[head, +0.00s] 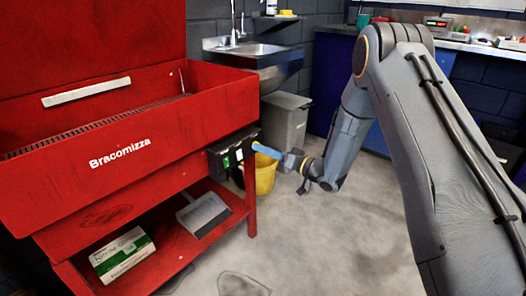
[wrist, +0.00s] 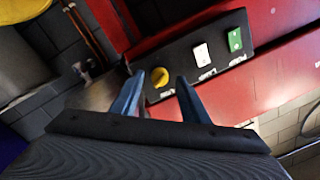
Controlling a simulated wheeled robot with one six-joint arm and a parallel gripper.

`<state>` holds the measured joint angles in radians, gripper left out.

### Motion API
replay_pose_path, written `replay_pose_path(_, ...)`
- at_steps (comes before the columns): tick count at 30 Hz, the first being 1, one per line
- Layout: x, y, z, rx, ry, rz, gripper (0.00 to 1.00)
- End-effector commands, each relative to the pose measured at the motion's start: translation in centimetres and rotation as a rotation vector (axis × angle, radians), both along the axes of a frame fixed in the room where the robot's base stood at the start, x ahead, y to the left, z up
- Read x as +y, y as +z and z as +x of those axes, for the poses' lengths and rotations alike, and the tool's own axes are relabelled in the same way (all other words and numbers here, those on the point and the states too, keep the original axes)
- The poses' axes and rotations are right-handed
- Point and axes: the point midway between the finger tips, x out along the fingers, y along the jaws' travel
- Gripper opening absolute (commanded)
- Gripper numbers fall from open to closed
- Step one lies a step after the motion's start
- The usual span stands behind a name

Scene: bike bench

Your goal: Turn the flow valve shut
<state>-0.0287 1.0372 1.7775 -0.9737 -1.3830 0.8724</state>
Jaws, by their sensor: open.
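The flow valve appears to be the yellow round knob (wrist: 160,77) in the wrist view. It sits at the left end of a black control panel (wrist: 180,62), which also shows on the front of the red parts washer in the head view (head: 215,162). My gripper (wrist: 159,82) is open, its blue fingers on either side of the knob in the picture. I cannot tell whether they touch it. In the head view my gripper (head: 264,149) is at the panel's right end, and the knob cannot be made out there.
The panel also carries a white switch (wrist: 203,56) and a green button (wrist: 235,40). A yellow bucket (head: 265,177) stands below my gripper, and a grey bin (head: 286,120) behind it. The red washer (head: 130,125) has a lower shelf with a box (head: 122,254). The floor at right is clear.

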Motion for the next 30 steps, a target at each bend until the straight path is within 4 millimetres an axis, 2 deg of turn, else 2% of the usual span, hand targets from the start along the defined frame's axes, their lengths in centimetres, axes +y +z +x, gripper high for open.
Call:
replay_pose_path(3,0.80,-0.02,0.53,0.000,0.000,0.000,0.41)
replay_pose_path(12,1.01,0.02,0.71,0.001,-0.002,-0.001,0.41)
replay_pose_path(14,1.00,0.02,0.70,0.001,-0.002,-0.001,0.35)
replay_pose_path(20,0.98,0.01,0.70,0.001,-0.002,-0.001,0.01)
replay_pose_path(30,0.96,0.06,0.69,-0.036,-0.002,-0.029,0.00)
